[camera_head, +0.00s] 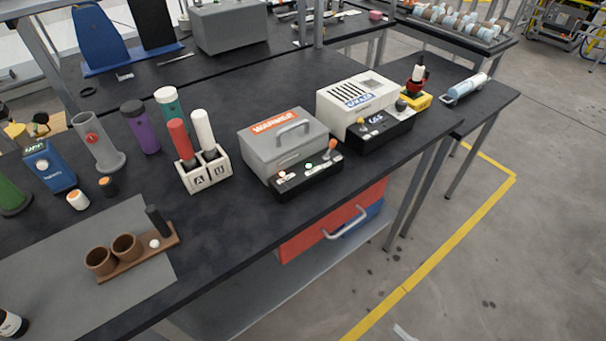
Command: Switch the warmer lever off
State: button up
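The warmer (262,152) is a grey box with a handle on its lid and an orange label, near the front edge of the dark table. A black control panel (300,184) runs along its front. The warmer lever (332,146) has an orange knob and stands up at the panel's right end, leaning slightly. A small green light (309,166) shows on the panel, with a small reddish spot to its left. I cannot tell the lever's setting from its lean alone. My gripper is not in view.
A white box (357,95) with a black panel and a yellow-knobbed lever stands just right of the warmer. A cream holder (206,177) with red and white cylinders is at its left. A red drawer (315,225) with a grey handle is below the table. Floor is open at right.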

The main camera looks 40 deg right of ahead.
aim_at(332, 143)
jog(key=k+l+u, duration=0.1)
jog(key=l, duration=0.65)
jog(key=k+l+u, duration=0.15)
jog(key=l, duration=0.25)
jog(key=k+l+u, duration=0.1)
jog(key=l, duration=0.25)
jog(key=k+l, duration=0.15)
jog(key=l, duration=0.2)
jog(key=k+l+u, duration=0.15)
jog(key=l, duration=0.25)
jog(key=i, duration=0.05)
